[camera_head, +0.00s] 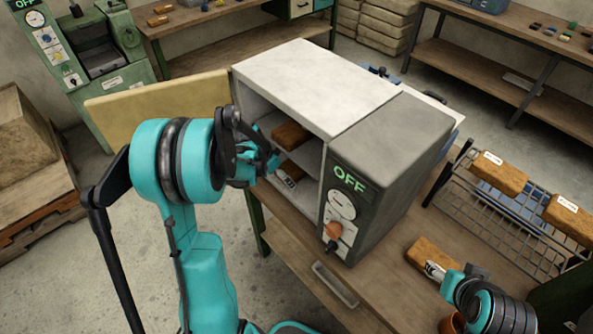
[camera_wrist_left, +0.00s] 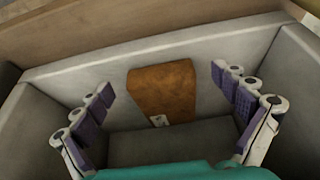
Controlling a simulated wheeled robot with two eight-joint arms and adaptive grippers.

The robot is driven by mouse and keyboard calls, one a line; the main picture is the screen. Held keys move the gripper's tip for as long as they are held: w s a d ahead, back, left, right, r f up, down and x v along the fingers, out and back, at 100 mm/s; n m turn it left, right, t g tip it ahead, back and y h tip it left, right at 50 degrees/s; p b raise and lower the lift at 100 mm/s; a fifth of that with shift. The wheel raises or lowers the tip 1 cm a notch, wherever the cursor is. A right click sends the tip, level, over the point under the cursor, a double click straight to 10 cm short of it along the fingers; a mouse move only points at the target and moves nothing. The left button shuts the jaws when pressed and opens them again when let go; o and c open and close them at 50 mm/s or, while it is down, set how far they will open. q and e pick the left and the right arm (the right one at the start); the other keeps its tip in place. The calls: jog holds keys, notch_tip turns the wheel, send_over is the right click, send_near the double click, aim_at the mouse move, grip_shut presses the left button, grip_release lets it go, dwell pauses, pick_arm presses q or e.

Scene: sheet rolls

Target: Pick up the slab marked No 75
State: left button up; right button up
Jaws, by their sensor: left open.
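In the left wrist view a brown slab (camera_wrist_left: 162,85) with a small white label at its near end lies between the spread fingers of my left gripper (camera_wrist_left: 165,105), apart from both. In the head view my left gripper (camera_head: 268,161) is at the open front of the oven (camera_head: 300,85). Inside are a brown slab (camera_head: 291,135) on the upper level and another slab (camera_head: 291,171) with a label lower down. Another labelled slab (camera_head: 430,252) lies on the bench beside my right gripper (camera_head: 447,279). I cannot read a No 75 on any label.
The oven's yellowish door (camera_head: 150,108) stands open to the left, behind my left arm. A wire rack (camera_head: 500,225) with labelled slabs stands on the bench at right. The oven's sign reads OFF. Its walls and shelf leave narrow room around my left gripper.

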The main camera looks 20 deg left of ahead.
pick_arm(q)
jog(key=c, duration=1.6)
